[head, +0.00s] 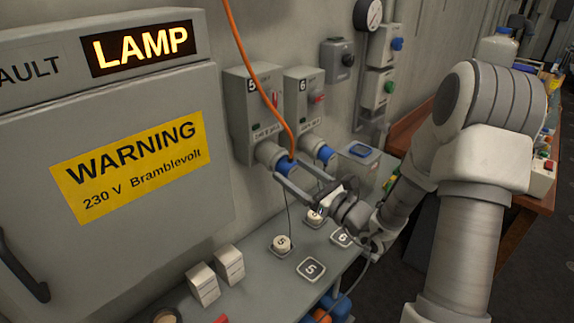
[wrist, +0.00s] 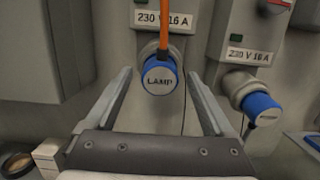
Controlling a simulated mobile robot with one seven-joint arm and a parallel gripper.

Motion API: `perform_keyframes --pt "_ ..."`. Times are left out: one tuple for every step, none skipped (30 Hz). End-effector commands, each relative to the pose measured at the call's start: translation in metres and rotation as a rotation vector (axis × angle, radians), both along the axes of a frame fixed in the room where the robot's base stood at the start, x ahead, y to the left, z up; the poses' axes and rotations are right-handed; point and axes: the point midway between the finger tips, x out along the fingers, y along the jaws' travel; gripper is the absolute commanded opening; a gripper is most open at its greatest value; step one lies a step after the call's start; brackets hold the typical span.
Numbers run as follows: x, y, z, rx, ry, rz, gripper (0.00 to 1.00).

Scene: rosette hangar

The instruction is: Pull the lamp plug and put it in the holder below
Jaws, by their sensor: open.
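The lamp plug (wrist: 160,80) is blue, with LAMP on its end face. It sits in the grey socket of the box marked 5 (head: 245,110), with an orange cable (head: 240,45) rising from it. In the head view the plug (head: 286,166) is partly hidden by my gripper. My gripper (head: 287,172) is open and empty, pointing at the plug; its fingers (wrist: 160,74) appear to the plug's left and right in the wrist view. Below, on the shelf, are a round white piece marked 5 (head: 281,242) and a square plate marked 5 (head: 311,269); which is the holder is unclear.
A second blue plug (wrist: 260,106) sits in the right-hand socket under box 6 (head: 303,100), close to my right finger. The cabinet (head: 120,240) with a lit LAMP sign (head: 140,47) stands left. Small white boxes (head: 203,284) stand on the grey shelf (head: 250,285).

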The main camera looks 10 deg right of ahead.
Motion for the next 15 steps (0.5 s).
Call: perform_keyframes --pt "0.0028 0.0026 0.0009 0.001 0.0 0.001 0.88" --pt "0.004 0.0034 0.0011 0.001 0.0 0.001 0.88" --pt "0.0054 0.0043 0.0013 0.001 0.0 0.001 0.88" --pt "0.0061 0.0048 0.0015 0.001 0.0 0.0 0.88" --pt "0.0067 0.0051 0.0015 0.001 0.001 0.0 0.88" --pt "0.0073 0.0054 0.0016 0.001 0.001 0.0 0.88" --pt "0.0075 0.0056 0.0015 0.001 0.001 0.0 0.88" --pt "0.0077 0.0057 0.0016 0.001 0.001 0.0 0.88" --pt "0.0078 0.0057 0.0016 0.001 0.001 0.0 0.88" --pt "0.0078 0.0057 0.0016 0.0 0.0 0.0 0.88" --pt "0.0077 0.0056 0.0016 0.0 0.0 0.0 0.88" --pt "0.0077 0.0056 0.0016 0.0 0.0 0.0 0.88" --pt "0.0077 0.0056 0.0016 0.0 0.0 0.0 0.88" --pt "0.0077 0.0056 0.0016 0.0 0.0 0.0 0.88" --pt "0.0077 0.0056 0.0016 0.0 0.0 0.0 0.88"
